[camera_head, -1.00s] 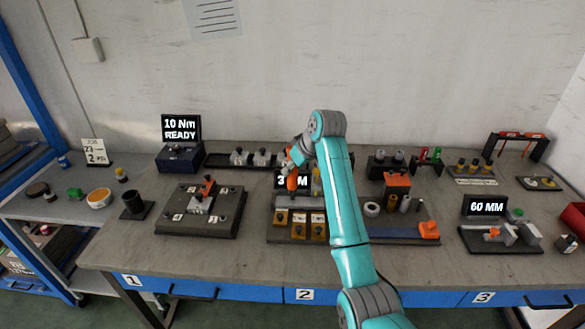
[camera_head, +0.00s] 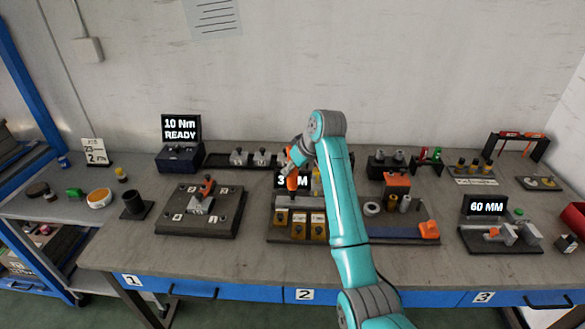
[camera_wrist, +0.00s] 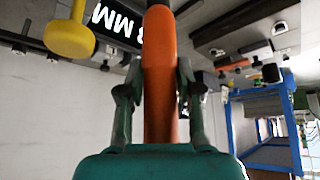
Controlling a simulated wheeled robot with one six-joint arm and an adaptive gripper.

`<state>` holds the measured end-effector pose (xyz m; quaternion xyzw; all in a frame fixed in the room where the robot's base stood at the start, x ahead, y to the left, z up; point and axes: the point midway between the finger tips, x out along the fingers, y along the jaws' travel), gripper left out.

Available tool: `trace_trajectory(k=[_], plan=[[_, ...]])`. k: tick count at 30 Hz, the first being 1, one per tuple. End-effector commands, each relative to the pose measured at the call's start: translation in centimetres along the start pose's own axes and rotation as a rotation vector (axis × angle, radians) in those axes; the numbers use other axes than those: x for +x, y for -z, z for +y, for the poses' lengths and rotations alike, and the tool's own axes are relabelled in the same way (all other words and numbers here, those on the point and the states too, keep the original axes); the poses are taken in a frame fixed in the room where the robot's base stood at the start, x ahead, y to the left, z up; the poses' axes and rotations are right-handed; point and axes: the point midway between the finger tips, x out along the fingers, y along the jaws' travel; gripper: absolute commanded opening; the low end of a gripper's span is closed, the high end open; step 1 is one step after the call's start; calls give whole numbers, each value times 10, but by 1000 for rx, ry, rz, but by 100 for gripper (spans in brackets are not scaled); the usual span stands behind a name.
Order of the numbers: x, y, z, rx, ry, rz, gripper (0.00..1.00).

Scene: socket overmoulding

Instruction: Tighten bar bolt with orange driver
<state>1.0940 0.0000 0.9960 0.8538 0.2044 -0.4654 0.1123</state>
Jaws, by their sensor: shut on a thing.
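My gripper (camera_head: 291,168) is shut on the orange driver (camera_head: 292,182), which hangs roughly upright at the middle of the bench, in front of a display partly hidden by it. A fixture plate (camera_head: 185,228) with numbered corners, a grey block and an orange clamp lies to the left. I cannot tell which bolt is the bar bolt.
A display reading 10 Nm READY (camera_head: 181,128) stands at the back left. A black cup (camera_head: 133,204) is left of the fixture plate. Yellow bins (camera_head: 299,225) lie below the driver. A 60 MM display (camera_head: 486,206) stands at the right. The bench front is clear.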

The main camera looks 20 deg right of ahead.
Motion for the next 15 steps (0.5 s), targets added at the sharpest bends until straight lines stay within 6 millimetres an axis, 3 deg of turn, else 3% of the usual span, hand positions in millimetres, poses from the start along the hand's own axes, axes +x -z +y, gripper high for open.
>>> trace_trajectory(k=[15], plan=[[4, -2, 0, -1, -1, 2, 0]])
